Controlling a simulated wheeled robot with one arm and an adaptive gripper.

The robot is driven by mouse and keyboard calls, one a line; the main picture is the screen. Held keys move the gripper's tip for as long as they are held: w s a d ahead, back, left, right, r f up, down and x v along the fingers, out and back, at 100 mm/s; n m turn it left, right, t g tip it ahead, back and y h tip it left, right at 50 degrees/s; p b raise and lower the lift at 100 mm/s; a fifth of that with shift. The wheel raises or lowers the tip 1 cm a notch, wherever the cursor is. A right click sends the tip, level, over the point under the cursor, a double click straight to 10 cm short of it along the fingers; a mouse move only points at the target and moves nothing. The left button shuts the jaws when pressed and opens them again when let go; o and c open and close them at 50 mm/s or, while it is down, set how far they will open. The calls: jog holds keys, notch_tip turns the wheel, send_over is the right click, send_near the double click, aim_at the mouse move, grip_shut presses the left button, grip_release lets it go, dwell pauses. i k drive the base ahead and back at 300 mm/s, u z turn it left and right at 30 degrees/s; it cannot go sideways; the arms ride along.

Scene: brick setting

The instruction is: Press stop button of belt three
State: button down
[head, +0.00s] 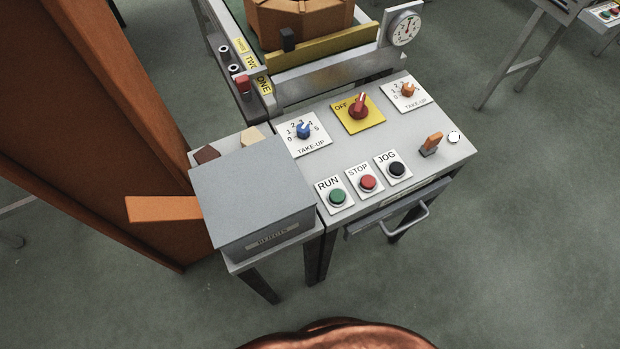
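A red stop button (368,183) sits on a white plate marked STOP. It is on the sloping top of a grey control console (440,150). A green RUN button (337,197) is to its left and a black JOG button (397,168) to its right. Yellow tags by the belt frame read ONE (264,84) and TWO (251,62); a further tag (240,45) is too small to read surely. I cannot tell from this view which belt the console serves. My gripper is not in view.
A grey box (252,190) stands left, beside an orange-brown upright (120,90).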

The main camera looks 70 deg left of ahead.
aim_at(367, 181)
jog(key=k, duration=1)
jog(key=u, duration=2.15)
jog(key=i, duration=0.5)
jog(key=z, duration=0.05)
